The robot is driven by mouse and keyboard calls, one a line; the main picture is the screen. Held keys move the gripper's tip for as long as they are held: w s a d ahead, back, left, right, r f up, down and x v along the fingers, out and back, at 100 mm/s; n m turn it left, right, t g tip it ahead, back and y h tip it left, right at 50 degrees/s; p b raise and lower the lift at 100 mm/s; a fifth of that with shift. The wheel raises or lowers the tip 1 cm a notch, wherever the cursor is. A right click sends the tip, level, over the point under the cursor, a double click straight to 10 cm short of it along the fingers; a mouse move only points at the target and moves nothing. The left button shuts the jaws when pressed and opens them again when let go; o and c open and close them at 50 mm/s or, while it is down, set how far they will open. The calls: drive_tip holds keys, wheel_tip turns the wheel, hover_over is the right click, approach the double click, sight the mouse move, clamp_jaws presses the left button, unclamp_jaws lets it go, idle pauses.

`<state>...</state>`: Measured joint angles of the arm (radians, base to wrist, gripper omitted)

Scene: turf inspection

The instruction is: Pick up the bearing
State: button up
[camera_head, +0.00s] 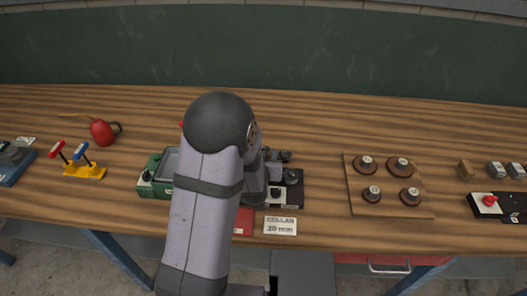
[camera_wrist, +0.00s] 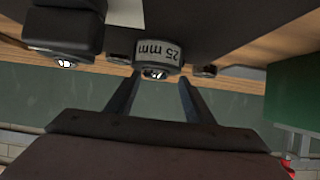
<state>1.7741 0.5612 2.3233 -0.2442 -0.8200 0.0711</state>
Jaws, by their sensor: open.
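A round metal ring marked "25 mm" (camera_wrist: 158,52) shows in the wrist view, with a shiny bore; it may be the bearing, but I cannot tell for sure. My gripper (camera_wrist: 158,84) is open, its two fingers apart and pointing toward the ring, one on either side in the picture. I cannot tell whether the fingertips reach it or touch it. In the head view my arm hides most of the gripper, close to a small black fixture (camera_head: 293,192) on the bench.
A card reading "COLLAR 20 mm" (camera_head: 280,226) lies at the bench's front. A wooden board (camera_head: 386,210) with several round parts stands right. A green box (camera_head: 150,179) is just left of my arm. Bare bench (camera_head: 325,190) lies between fixture and board.

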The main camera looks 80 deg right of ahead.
drive_tip(key=shift+p+x, duration=0.9)
drive_tip(key=shift+x, duration=1.7)
drive_tip(key=shift+f, duration=0.1)
drive_tip(key=c, duration=0.9)
drive_tip(key=shift+r, duration=0.25)
drive_tip(key=shift+c, duration=0.2)
wheel_tip(320, 180, up, 10)
drive_tip(key=b, duration=0.1)
drive_tip(key=shift+f, duration=0.2)
